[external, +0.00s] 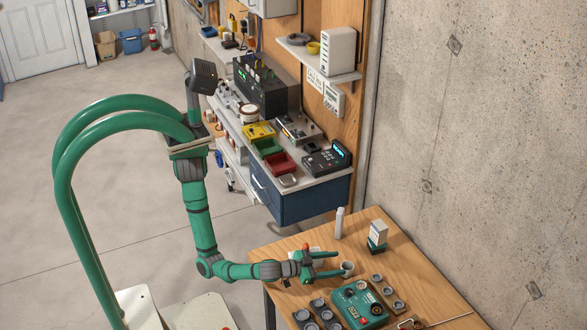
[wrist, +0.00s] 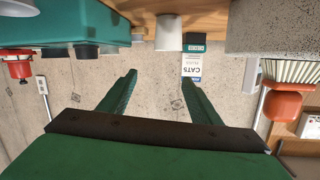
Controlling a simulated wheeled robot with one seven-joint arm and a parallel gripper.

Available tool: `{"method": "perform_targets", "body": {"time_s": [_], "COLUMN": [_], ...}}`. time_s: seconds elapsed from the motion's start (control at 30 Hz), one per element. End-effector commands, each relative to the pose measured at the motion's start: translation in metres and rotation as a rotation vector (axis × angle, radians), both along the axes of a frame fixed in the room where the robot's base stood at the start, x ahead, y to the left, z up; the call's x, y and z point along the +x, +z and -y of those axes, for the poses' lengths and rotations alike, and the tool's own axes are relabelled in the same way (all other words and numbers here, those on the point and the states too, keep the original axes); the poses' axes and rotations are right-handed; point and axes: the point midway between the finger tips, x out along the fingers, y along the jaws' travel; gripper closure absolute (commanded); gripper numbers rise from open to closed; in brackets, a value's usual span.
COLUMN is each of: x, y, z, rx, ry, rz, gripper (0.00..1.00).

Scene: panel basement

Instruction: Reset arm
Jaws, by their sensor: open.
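My gripper (external: 339,264) is at the end of my green arm, low over the near-left part of the wooden table (external: 290,262). Its two green fingers are spread apart with nothing between them; they also show apart in the wrist view (wrist: 160,77). A small grey-white cup (external: 347,269) stands just beyond the fingertips in the external view. I cannot tell whether the fingers touch it. The wrist view looks upside down and shows the cup (wrist: 168,33) at the top, beyond the fingers.
A teal device with knobs (external: 358,304) sits right of my gripper, between dark round-topped pieces (external: 313,314) and a knob strip (external: 388,292). A white-and-green box (external: 378,237) and a slim white block (external: 339,222) stand farther back. A cluttered blue-drawer bench (external: 300,200) stands behind, beside a concrete wall.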

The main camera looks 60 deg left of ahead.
Motion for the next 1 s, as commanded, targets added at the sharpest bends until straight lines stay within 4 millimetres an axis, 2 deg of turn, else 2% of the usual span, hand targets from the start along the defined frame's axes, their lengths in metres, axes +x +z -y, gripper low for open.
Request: {"method": "perform_targets", "body": {"time_s": [0.13,0.27,0.37,0.53,0.7,0.8,0.9,1.0], "x": [-0.009,-0.038,-0.069,-0.138,-0.206,-0.232,-0.238,-0.221], "y": [0.025,0.043,0.054,0.067,0.080,0.083,0.080,0.066], "z": [0.002,0.004,0.001,-0.014,-0.047,-0.074,-0.104,-0.131], "rx": [0.168,0.312,0.412,0.540,0.605,0.618,0.621,0.618], "ry": [-0.211,-0.386,-0.506,-0.674,-0.777,-0.805,-0.810,-0.803], "rz": [0.224,0.431,0.593,0.872,1.125,1.221,1.241,1.172], "gripper": [0.42,0.42,0.42,0.42,0.42,0.42,0.42,0.42]}}
